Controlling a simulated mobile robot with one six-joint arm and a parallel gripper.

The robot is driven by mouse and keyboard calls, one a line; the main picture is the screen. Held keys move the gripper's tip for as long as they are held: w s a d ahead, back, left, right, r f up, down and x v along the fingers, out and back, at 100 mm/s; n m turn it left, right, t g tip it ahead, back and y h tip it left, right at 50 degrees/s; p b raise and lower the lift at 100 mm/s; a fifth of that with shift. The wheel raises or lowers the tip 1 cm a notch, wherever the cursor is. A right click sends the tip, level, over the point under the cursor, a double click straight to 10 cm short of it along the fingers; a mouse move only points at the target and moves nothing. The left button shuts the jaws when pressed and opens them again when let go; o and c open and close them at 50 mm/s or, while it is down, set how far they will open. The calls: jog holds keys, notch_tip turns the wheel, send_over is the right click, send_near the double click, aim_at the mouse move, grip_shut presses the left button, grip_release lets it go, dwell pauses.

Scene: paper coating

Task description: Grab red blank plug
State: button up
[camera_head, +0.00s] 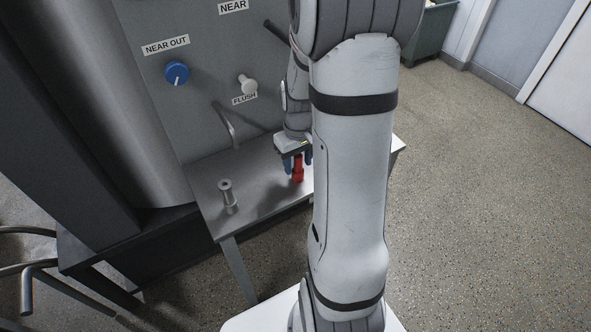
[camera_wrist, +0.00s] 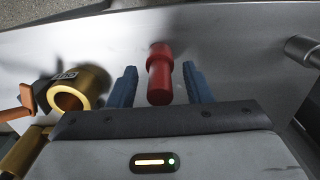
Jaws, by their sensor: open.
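The red blank plug (camera_head: 297,168) stands on the grey metal table below the panel. In the wrist view the red plug (camera_wrist: 160,74) lies between the two blue fingers of my gripper (camera_wrist: 160,88), with a gap on each side. My gripper (camera_head: 297,160) is open around the plug from above in the head view. The plug's lower part shows below the fingers. My own arm hides the table just to the right of it.
A grey metal fitting (camera_head: 228,196) stands on the table (camera_head: 262,205) to the left. A brass ring-shaped part (camera_wrist: 78,90) is left of the fingers in the wrist view. The panel (camera_head: 190,110) behind carries a blue knob (camera_head: 177,72), a white flush knob (camera_head: 247,84) and a bent spout (camera_head: 226,124).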

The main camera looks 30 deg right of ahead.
jog(key=shift+f, duration=0.15)
grip_shut()
dwell(0.4)
